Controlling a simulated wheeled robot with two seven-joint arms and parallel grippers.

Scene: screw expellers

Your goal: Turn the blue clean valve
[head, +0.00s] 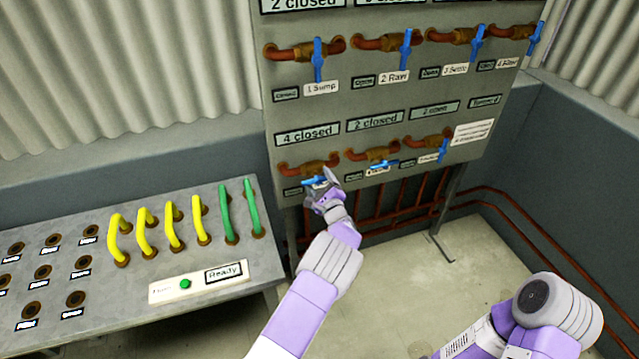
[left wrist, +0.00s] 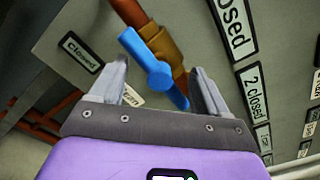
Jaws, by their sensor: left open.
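A blue valve handle (head: 315,182) sits on the brass valve at the lower left of the panel, under a "4 closed" sign. It lies roughly level in the head view. The left wrist view shows this blue handle (left wrist: 150,62) between the fingertips, with space on both sides. My left gripper (head: 320,191) is open at this valve, with one finger on each side of the handle in the left wrist view (left wrist: 157,88). The label under the valve is partly hidden by my gripper, so I cannot read its name fully. My right gripper is out of view.
The panel (head: 300,110) carries more blue-handled valves: an upper row and two others in the lower row, the nearest with a level handle (head: 385,164). A grey console (head: 210,265) with yellow and green hoses stands at left. Red pipes (head: 400,205) run below the panel.

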